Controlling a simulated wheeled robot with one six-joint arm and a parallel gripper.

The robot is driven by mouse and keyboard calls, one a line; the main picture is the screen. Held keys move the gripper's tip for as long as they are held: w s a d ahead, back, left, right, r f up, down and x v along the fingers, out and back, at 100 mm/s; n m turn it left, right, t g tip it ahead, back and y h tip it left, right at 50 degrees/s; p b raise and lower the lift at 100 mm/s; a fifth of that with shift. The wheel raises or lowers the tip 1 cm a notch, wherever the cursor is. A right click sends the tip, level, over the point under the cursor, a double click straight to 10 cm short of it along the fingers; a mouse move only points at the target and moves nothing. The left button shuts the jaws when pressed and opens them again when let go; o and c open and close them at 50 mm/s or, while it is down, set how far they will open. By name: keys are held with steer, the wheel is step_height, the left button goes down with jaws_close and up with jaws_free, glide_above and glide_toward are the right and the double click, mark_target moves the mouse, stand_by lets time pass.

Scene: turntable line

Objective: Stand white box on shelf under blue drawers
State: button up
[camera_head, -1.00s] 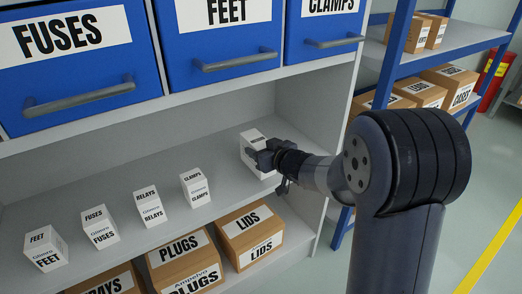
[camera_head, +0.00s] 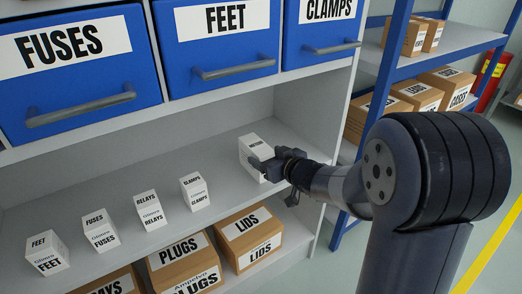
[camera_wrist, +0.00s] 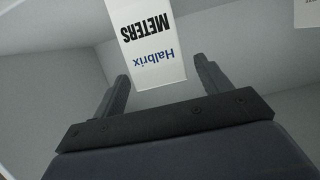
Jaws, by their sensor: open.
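The white box (camera_head: 254,153) stands upright at the right end of the shelf (camera_head: 222,170) under the blue drawers. In the wrist view the white box (camera_wrist: 153,50) reads "METERS" and "Halbrix", upside down in the picture. My gripper (camera_head: 270,166) is at the box's right front side and hides part of it. In the wrist view my gripper (camera_wrist: 161,70) is open, with one finger on each side of the box's near end and gaps beside it. The blue drawers are FUSES (camera_head: 75,80), FEET (camera_head: 222,60) and CLAMPS (camera_head: 325,35).
Several small white boxes stand in a row to the left, the nearest being the CLAMPS box (camera_head: 195,192). Cardboard boxes such as LIDS (camera_head: 250,240) sit below. A blue-framed rack (camera_head: 385,70) stands to the right. The shelf behind the row is clear.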

steer(key=p+v, duration=0.1)
steer(key=v, duration=0.6)
steer(key=shift+p, duration=0.35)
steer(key=shift+s+r, duration=0.1)
steer(key=shift+r, duration=0.1)
